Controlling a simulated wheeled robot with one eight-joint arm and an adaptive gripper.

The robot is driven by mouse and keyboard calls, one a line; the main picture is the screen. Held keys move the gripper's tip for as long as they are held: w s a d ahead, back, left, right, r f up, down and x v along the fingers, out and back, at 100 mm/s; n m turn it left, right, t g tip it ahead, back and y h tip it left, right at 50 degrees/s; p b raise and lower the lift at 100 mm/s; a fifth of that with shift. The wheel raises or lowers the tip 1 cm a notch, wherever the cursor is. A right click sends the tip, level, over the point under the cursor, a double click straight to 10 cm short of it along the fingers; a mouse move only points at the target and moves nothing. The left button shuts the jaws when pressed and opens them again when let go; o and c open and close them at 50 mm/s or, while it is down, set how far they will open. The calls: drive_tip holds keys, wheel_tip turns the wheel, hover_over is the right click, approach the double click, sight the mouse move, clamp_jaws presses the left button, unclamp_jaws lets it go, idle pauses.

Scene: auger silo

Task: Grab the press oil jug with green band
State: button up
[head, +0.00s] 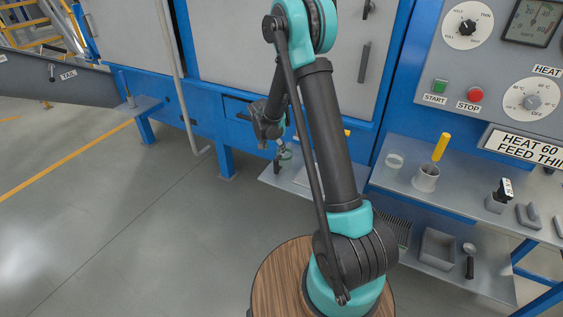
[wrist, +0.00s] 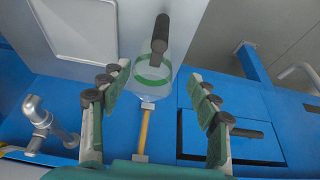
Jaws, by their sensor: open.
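The press oil jug (wrist: 152,82) is clear, with a green band and a dark top part, in the upper middle of the wrist view. My gripper (wrist: 159,76) is open, with one finger on each side of the jug in that view. I cannot tell whether either finger touches it. In the head view the jug (head: 286,157) stands on a grey shelf, small and partly hidden by my gripper (head: 280,143).
A pale tray (wrist: 85,25) lies left of the jug in the wrist view. A metal spout (wrist: 40,122) and a blue drawer front with a dark handle (wrist: 235,132) are near. In the head view, a mug (head: 426,178) with a yellow stick stands on the right shelf.

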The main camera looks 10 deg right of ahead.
sight(281, 161)
drive_tip(key=x, duration=0.7)
drive_tip(key=shift+d+x, duration=0.15)
drive_tip(key=shift+x, duration=1.15)
drive_tip(key=shift+d+x, duration=0.2)
drive_tip(key=shift+x, duration=1.15)
drive_tip(key=shift+r, duration=0.1)
drive_tip(key=shift+c, duration=0.6)
clamp_jaws()
